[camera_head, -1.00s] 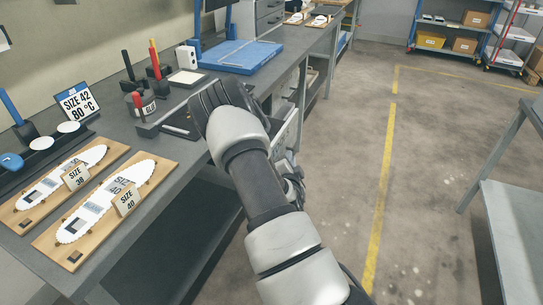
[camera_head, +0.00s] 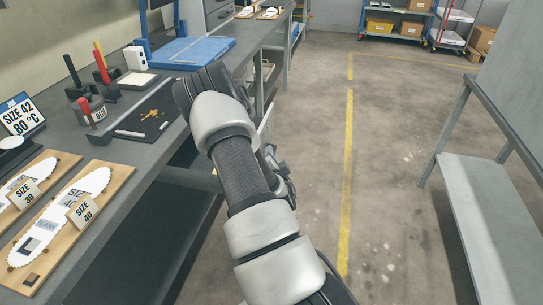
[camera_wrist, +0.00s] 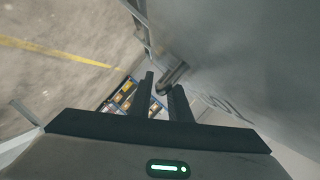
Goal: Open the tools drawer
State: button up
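In the wrist view, my gripper (camera_wrist: 163,88) has two dark fingers with a gap between them. A dark, rounded bar (camera_wrist: 172,75), which looks like a drawer handle, shows at the fingertips. I cannot tell whether it lies between the fingers or just beyond them. The bar is beside a large grey face (camera_wrist: 235,60) with faint, unreadable lettering, probably the drawer front. In the head view, a pale panel edge (camera_head: 266,128) shows below the bench, right of my arm. My arm hides most of the drawer and my fingers there.
The grey workbench (camera_head: 150,160) runs along the left, carrying a dark mat (camera_head: 148,122), a blue tray (camera_head: 190,53) and a wooden insole board (camera_head: 112,183). A grey table (camera_head: 490,190) stands at the right. The floor (camera_head: 385,150) between is clear.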

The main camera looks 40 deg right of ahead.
jog(key=p+v, duration=0.5)
jog(key=v, duration=1.2)
jog(key=shift+s+p, duration=0.15)
jog(key=shift+p, duration=0.15)
jog(key=shift+a, duration=0.1)
